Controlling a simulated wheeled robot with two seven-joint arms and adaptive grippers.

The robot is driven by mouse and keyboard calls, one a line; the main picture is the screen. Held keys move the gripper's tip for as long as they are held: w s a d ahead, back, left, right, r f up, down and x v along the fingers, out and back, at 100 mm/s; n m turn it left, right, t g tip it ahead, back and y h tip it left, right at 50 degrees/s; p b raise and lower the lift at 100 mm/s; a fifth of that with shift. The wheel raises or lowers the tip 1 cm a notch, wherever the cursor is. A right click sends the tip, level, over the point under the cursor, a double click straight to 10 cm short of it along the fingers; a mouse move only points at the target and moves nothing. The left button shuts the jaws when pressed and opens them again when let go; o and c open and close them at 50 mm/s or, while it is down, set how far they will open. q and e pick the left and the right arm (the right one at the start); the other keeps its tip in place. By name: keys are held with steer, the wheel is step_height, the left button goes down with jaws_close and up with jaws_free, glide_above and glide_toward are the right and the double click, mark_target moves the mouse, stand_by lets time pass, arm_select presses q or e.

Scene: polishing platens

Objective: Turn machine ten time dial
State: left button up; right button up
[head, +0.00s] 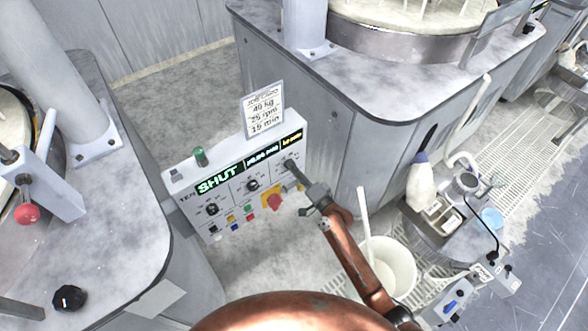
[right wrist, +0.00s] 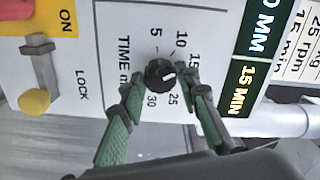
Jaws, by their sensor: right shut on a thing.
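The machine ten control box (head: 207,180) is a white panel marked TEN, with a lit display reading SHUT. Its time dial is a small black knob (right wrist: 160,75) with a white mark pointing right, near the 15 in the right wrist view. Numbers 5, 10, 15, 25 and 30 show around it. The yellow display (right wrist: 240,88) reads 15 MIN. My right gripper (head: 294,171) reaches the panel's right end, its green-padded fingers (right wrist: 165,88) on both sides of the dial, shut on it. My left gripper is not in view.
A job card (head: 264,108) above the panel reads 40 kg, 25 rpm, 15 min. Two other black dials, small buttons, a red knob (head: 274,202) on yellow and a green lamp (head: 200,157) are on the box. A white bucket (head: 391,262) stands beside my right arm.

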steer(key=shift+m, duration=1)
steer(key=o, duration=1.2)
steer(key=shift+c, duration=0.2)
steer(key=shift+d, duration=0.1)
steer(key=v, duration=1.2)
